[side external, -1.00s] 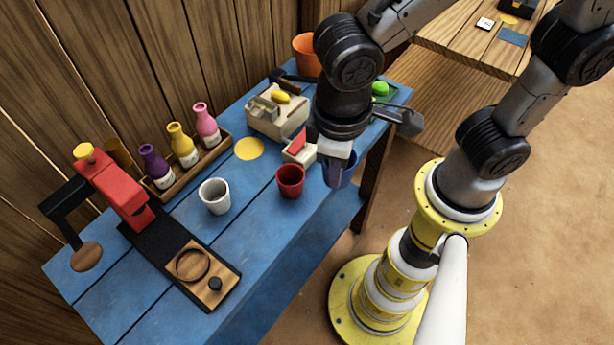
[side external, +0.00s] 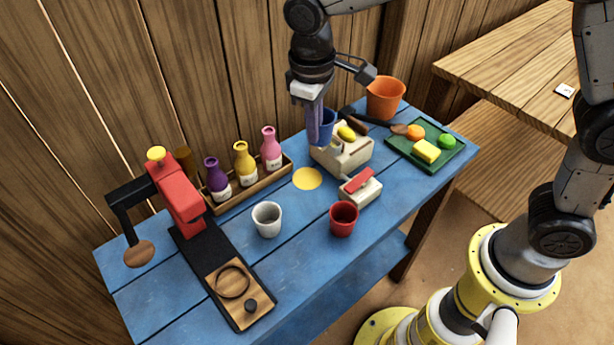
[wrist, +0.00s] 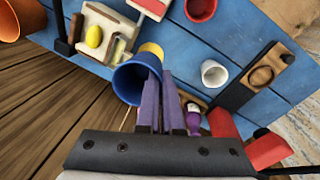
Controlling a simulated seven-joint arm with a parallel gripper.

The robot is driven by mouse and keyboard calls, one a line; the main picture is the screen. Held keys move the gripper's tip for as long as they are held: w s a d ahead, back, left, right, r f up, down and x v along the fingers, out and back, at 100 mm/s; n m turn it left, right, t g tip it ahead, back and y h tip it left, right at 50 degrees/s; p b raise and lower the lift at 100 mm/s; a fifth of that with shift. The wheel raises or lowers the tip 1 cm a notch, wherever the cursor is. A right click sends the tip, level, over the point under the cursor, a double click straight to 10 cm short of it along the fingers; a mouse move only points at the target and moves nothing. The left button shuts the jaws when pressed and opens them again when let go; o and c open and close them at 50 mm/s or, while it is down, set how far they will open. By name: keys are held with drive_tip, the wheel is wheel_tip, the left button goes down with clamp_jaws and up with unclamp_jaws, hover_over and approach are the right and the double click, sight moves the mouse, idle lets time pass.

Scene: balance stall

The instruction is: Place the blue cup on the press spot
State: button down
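The blue cup (side external: 328,127) is held up by my gripper (side external: 315,138), above the back of the blue table near the beige scale. In the wrist view the cup (wrist: 128,86) is tilted, its wall at the purple fingers (wrist: 160,76). The fingers are close together and look shut on its rim. The press has a red head (side external: 178,194) and a black base. On the base's front wooden plate (side external: 250,308) is a dark ring (side external: 233,282), which looks like the press spot. The ring is empty and far from my gripper.
A white cup (side external: 267,220) and a red cup (side external: 343,220) stand on the table. A bottle rack (side external: 250,192) lies along the back. A yellow disc (side external: 307,179), beige scale (side external: 348,158), small red-topped box (side external: 361,187), orange bucket (side external: 386,100) and green tray (side external: 399,148) are further right.

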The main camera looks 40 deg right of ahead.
drive_tip(key=f, duration=1.3)
drive_tip(key=shift+d+f, duration=0.2)
drive_tip(key=shift+f, duration=0.2)
drive_tip(key=w, duration=0.2)
drive_tip(key=w+f, duration=0.1)
drive_tip(key=w, duration=0.1)
drive_tip(key=shift+f, duration=0.15)
drive_tip(key=shift+f, duration=0.15)
drive_tip(key=c, duration=1.1)
unclamp_jaws()
